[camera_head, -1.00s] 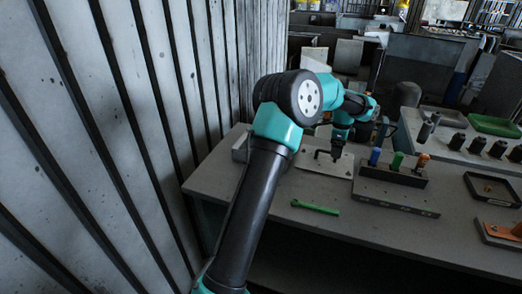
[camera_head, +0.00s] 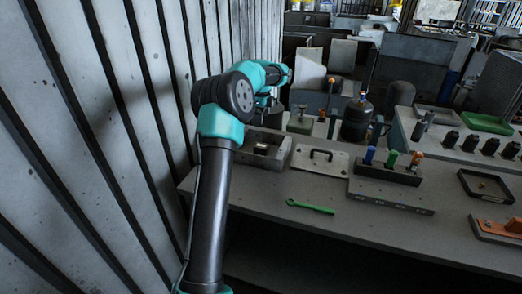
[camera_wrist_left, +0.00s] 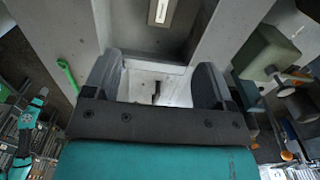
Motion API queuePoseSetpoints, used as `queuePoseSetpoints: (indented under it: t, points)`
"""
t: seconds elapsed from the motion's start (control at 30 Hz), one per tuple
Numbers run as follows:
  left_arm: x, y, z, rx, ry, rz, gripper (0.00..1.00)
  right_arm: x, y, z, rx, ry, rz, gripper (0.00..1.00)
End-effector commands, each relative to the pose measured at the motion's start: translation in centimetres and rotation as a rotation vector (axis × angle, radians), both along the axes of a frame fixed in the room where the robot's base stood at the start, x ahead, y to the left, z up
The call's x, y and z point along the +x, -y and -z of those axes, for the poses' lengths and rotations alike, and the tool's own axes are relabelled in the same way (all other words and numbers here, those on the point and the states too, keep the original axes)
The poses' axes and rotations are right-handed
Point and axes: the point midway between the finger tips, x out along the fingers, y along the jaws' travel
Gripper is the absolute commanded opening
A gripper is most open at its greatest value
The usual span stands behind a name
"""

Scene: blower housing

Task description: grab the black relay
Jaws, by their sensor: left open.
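An open grey housing (camera_head: 279,161) stands at the back left of the table, beside the ribbed wall. Inside it is a small dark block with a pale top (camera_head: 261,148), which may be the black relay; I cannot be sure. In the left wrist view a pale rectangular piece (camera_wrist_left: 162,12) shows at the top edge, in the dark inside of the housing (camera_wrist_left: 165,68). My left gripper (camera_wrist_left: 158,64) is open and empty, with its fingers spread. In the head view it is mostly hidden by my arm, above and near the housing. My right gripper is not in view.
A white panel with a black handle (camera_head: 335,165) lies right of the housing. A green wrench (camera_head: 311,207) lies in front. A block with blue, green and orange pegs (camera_head: 388,174) stands further right. A black bottle (camera_head: 357,118) stands behind.

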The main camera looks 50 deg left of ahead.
Motion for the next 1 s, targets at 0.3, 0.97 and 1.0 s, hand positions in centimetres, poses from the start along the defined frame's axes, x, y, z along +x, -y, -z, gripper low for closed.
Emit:
queuePoseSetpoints:
  t: [0.3,0.97,1.0]
  points:
    - [0.0,0.1,5.3,-0.001,-0.004,0.001,0.78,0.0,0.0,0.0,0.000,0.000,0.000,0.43]
    - [0.1,0.1,11.1,0.000,-0.001,0.000,0.78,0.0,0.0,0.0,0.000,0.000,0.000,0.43]
    - [0.1,0.1,11.1,0.000,-0.001,0.000,0.78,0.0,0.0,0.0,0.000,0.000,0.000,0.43]
